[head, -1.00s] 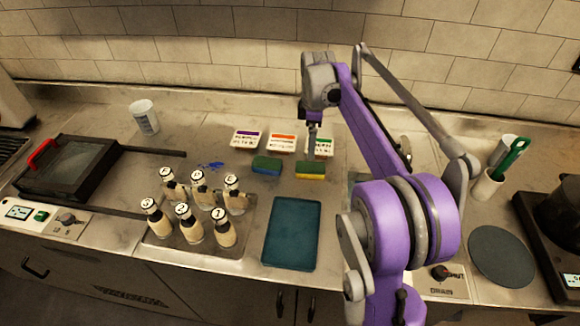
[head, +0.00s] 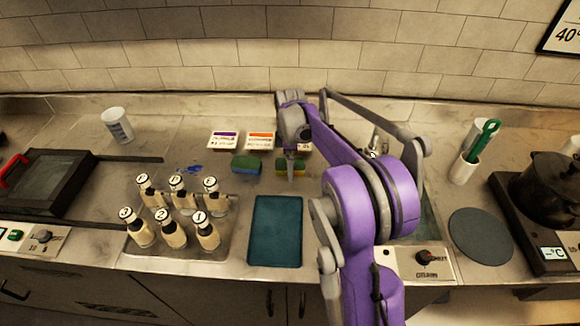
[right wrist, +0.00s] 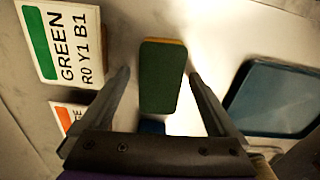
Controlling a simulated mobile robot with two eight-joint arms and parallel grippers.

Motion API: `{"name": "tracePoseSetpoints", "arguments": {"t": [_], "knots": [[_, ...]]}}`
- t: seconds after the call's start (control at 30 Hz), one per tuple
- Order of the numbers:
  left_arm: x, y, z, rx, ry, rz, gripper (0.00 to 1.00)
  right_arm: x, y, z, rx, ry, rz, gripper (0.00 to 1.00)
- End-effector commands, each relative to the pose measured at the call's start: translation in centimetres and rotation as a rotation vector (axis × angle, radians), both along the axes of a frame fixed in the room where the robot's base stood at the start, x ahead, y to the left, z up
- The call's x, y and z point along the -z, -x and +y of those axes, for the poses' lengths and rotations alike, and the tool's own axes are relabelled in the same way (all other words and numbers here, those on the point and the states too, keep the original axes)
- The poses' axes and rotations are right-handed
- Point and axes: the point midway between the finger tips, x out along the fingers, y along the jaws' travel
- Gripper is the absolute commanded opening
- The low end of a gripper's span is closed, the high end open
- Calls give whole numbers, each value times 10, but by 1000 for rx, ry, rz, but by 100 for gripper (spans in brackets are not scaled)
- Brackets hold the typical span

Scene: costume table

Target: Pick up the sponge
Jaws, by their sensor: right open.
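One sponge, green on top with a yellow layer, lies on the counter; it is partly hidden behind my right gripper in the head view (head: 283,167). In the right wrist view this green sponge (right wrist: 163,78) lies between the two fingers of my right gripper (right wrist: 160,76), with gaps on both sides. The right gripper is open and empty, and it also shows in the head view (head: 290,172). A second sponge (head: 246,163) lies to the left. My left gripper is not in view.
Label cards (head: 261,140) lie behind the sponges. A teal tray (head: 275,232) lies in front. Bottles with numbered caps stand on a metal tray (head: 180,250) at left. A white cup (head: 118,126) stands at the back left. A pot (head: 550,180) stands on the right.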

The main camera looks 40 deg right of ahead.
Motion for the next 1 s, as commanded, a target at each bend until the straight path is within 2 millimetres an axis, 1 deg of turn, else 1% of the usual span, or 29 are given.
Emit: {"name": "tracePoseSetpoints", "arguments": {"t": [0.2,0.37,0.4,0.47,0.6,0.7,0.9,1.0], "knots": [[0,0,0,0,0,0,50,1,0,0,0,0,0,95],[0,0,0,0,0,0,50,1,0,0,0,0,0,66],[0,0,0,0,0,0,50,1,0,0,0,0,0,59],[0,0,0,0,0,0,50,1,0,0,0,0,0,48],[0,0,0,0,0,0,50,1,0,0,0,0,0,23],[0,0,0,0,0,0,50,1,0,0,0,0,0,7],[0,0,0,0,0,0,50,0,0,0,0,0,0,7],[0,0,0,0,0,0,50,-7,0,0,0,0,0,7]]}}
